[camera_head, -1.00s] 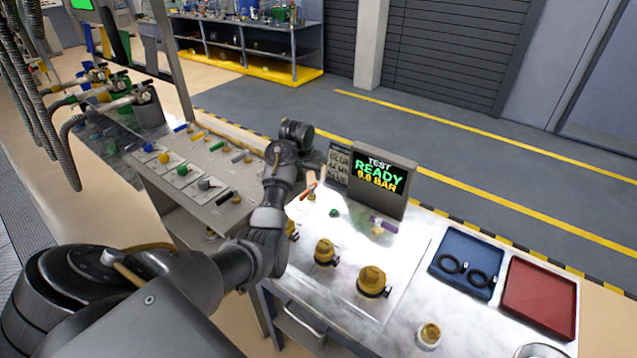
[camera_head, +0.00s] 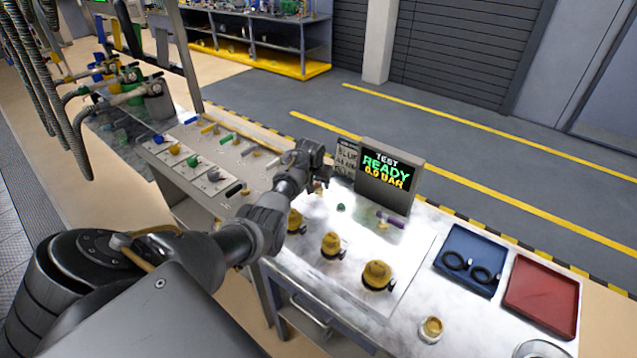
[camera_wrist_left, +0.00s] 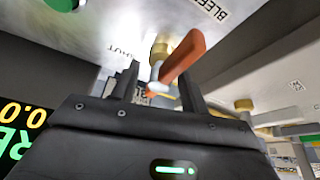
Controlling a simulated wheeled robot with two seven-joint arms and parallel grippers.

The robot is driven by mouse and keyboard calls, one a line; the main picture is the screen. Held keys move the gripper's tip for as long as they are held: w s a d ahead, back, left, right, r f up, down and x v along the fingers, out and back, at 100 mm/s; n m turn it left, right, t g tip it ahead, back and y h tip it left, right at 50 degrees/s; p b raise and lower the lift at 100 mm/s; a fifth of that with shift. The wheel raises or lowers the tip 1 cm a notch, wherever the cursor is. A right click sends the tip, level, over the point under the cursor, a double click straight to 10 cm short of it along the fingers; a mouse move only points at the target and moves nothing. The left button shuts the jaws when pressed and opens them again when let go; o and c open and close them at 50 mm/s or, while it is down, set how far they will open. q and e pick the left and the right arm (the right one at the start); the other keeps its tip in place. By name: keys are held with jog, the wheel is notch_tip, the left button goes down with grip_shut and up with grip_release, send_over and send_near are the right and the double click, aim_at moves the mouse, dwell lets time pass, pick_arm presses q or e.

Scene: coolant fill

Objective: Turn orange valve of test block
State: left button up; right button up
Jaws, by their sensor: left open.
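The orange valve's lever (camera_wrist_left: 184,57) shows large in the left wrist view, on a brass-coloured stem under a plate with lettering. My left gripper (camera_wrist_left: 160,82) is open, with one finger on each side of the stem and lower lever area. I cannot tell whether either finger touches it. In the head view my left gripper (camera_head: 322,182) is at the left of the test display (camera_head: 388,178), low over the test block plate. It hides most of the orange valve there. The display reads "TEST READY 0.0 BAR". My right gripper is not in view.
A purple-handled valve (camera_head: 390,219) and a green knob (camera_head: 341,208) are close by on the plate. Brass fittings (camera_head: 377,275) stand along its front. A blue tray (camera_head: 467,258) with black rings and a red tray (camera_head: 541,294) lie at the right.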

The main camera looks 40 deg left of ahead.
pick_arm(q)
jog(key=shift+f, duration=0.1)
grip_shut()
dwell(0.3)
